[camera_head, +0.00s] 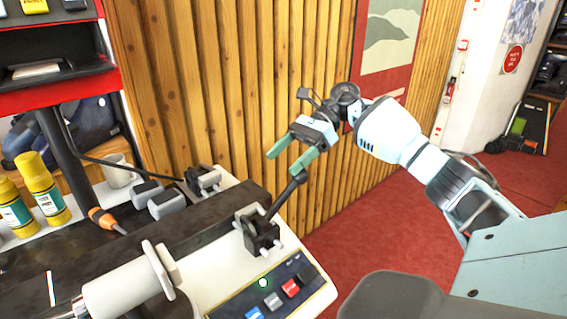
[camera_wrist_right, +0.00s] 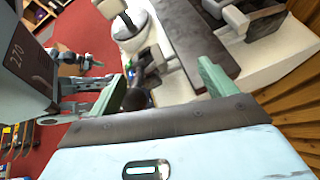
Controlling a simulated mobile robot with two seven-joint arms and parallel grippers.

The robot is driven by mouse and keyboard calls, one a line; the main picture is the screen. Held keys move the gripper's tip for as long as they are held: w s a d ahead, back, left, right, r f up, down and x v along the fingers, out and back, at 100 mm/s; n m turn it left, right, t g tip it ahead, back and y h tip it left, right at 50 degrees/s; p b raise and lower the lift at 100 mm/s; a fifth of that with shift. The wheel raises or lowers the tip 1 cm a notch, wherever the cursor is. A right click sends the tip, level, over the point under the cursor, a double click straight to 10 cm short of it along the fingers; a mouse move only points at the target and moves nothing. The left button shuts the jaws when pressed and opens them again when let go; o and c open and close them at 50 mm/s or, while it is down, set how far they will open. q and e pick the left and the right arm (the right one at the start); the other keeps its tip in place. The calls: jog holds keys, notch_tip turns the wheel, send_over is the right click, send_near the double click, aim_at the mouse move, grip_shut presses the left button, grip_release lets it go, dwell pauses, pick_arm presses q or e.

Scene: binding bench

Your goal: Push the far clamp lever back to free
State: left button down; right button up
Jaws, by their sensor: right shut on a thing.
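A black clamp lever (camera_head: 284,200) with a dark round knob rises from a black clamp base (camera_head: 262,236) on the front right of the pale bench machine. It tilts up to the right. My right gripper (camera_head: 291,154) is at its top, with the green fingers around the knob end; one finger is against the knob, and the gripper is shut on the lever. In the right wrist view the dark knob (camera_wrist_right: 136,98) shows close to the left finger. Whether this is the far lever I cannot tell. My left gripper is not in view.
A control panel (camera_head: 272,300) with coloured buttons and a lit green lamp lies in front of the clamp. A white roller handle (camera_head: 130,288) is at the lower left. Yellow bottles (camera_head: 42,188) and a mug (camera_head: 117,170) stand behind. A slatted wooden wall (camera_head: 215,90) is close behind the gripper.

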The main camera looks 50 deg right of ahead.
jog(key=shift+d+f, duration=0.3)
jog(key=shift+d, duration=0.35)
jog(key=shift+c, duration=1.2)
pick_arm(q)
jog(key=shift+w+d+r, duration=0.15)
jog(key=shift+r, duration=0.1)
pick_arm(e)
jog(key=v, duration=0.4)
jog(key=shift+s+d+f, duration=0.1)
jog(key=shift+d+f, duration=0.1)
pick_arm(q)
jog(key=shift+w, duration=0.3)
pick_arm(e)
jog(key=v, duration=0.8)
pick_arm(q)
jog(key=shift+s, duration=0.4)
pick_arm(e)
jog(key=shift+f, duration=0.1)
